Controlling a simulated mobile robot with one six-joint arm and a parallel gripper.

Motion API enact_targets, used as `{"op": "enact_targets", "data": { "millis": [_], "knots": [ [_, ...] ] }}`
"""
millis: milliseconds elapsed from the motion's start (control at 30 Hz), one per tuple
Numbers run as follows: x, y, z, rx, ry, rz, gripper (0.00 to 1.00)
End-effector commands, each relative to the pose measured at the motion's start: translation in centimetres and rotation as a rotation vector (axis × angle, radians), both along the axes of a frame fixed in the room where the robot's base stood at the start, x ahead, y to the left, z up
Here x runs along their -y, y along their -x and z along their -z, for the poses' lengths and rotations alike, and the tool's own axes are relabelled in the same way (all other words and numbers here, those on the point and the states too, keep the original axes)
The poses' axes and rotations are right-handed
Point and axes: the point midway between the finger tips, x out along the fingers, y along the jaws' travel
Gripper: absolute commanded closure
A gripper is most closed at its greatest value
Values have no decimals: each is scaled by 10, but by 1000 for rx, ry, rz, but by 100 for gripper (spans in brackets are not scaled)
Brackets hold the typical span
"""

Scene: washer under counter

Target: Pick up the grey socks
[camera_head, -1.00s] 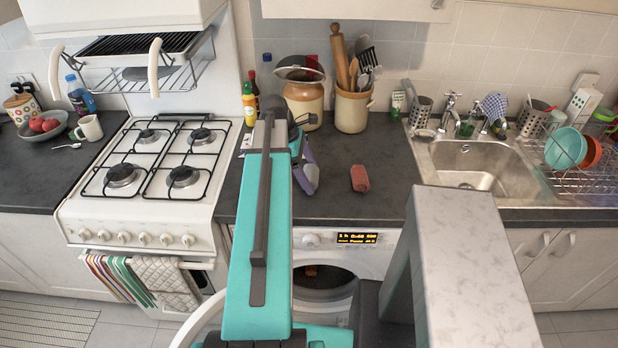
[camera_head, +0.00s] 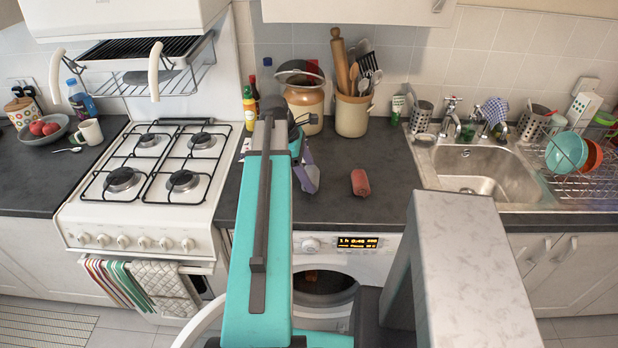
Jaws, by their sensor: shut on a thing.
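My teal arm reaches forward over the counter and covers much of the middle. The reddish-brown roll (camera_head: 360,183) lies on the dark counter, apart from my gripper.
The washer (camera_head: 363,262) stands under the counter with its round door open. A brown-and-cream jar (camera_head: 305,98) and a utensil pot (camera_head: 352,114) stand behind my gripper. The cooker (camera_head: 140,213) is left and the sink (camera_head: 478,168) right. Counter (camera_head: 385,165) around the roll is clear.

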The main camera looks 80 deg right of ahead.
Motion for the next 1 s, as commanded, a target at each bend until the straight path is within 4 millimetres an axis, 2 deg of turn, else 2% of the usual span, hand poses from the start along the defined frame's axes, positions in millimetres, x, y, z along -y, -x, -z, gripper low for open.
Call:
{"op": "enact_targets", "data": {
  "millis": [300, 567, 1000],
  "knots": [
    [1, 0, -22, 0, 3, 1, 56],
    [-33, -25, -24, 0, 2, -2, 56],
    [-102, -80, -32, 0, 1, -2, 56]
  ]
}}
